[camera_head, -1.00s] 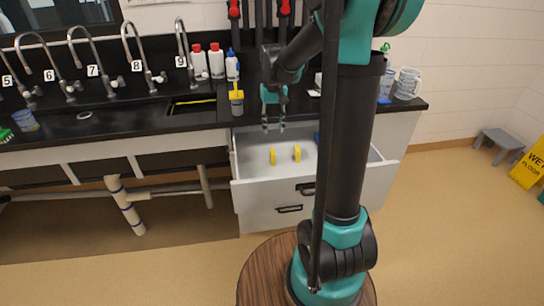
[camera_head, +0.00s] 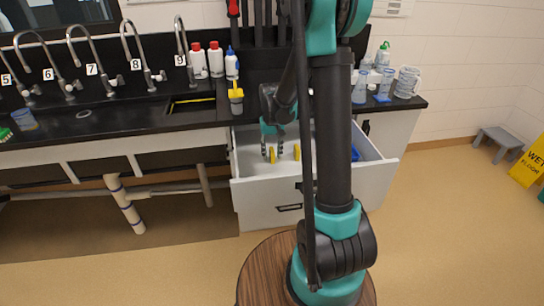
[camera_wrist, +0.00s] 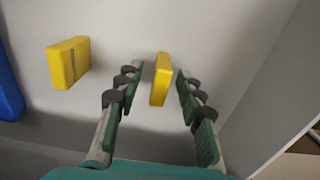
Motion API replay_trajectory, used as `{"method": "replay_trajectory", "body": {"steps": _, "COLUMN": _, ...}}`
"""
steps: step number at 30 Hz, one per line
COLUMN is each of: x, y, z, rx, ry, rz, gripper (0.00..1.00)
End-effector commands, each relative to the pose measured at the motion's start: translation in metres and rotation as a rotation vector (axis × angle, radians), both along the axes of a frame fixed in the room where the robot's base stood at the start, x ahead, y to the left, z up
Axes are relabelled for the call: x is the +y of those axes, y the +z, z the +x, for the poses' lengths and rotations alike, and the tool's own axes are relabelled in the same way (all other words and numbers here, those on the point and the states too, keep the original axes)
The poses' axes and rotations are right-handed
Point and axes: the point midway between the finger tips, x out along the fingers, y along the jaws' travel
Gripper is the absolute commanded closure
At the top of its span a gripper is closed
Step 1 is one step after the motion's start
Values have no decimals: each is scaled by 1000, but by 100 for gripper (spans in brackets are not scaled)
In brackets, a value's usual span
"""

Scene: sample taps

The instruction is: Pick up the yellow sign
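Two small yellow pieces lie in the open drawer. One (camera_head: 273,157) is below my gripper (camera_head: 272,152), and the other (camera_head: 297,152) is just to its right. In the wrist view the first piece (camera_wrist: 160,80) stands between the fingertips of my open gripper (camera_wrist: 159,70), with gaps on both sides. The second piece (camera_wrist: 69,62) lies outside the left finger. No lettering is readable on them. A larger yellow wet-floor sign (camera_head: 528,165) stands on the floor at the far right, partly cut off by the picture edge.
The open white drawer (camera_head: 350,190) surrounds my gripper with its walls. A blue item (camera_wrist: 8,90) lies in it at the left of the wrist view. Above is the black counter (camera_head: 120,117) with several taps and bottles. A grey stool (camera_head: 498,142) stands at right.

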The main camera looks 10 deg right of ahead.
Motion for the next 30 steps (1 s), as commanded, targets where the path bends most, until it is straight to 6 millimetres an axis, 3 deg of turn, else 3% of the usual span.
{"method": "replay_trajectory", "body": {"steps": 8, "x": 0, "y": -3, "z": 0, "rx": 0, "ry": 0, "rz": 0, "gripper": 62}}
{"method": "replay_trajectory", "body": {"steps": 17, "x": 0, "y": -3, "z": 0, "rx": 0, "ry": 0, "rz": 0, "gripper": 99}}
{"method": "replay_trajectory", "body": {"steps": 30, "x": 0, "y": 2, "z": 0, "rx": 0, "ry": 0, "rz": 0, "gripper": 100}}
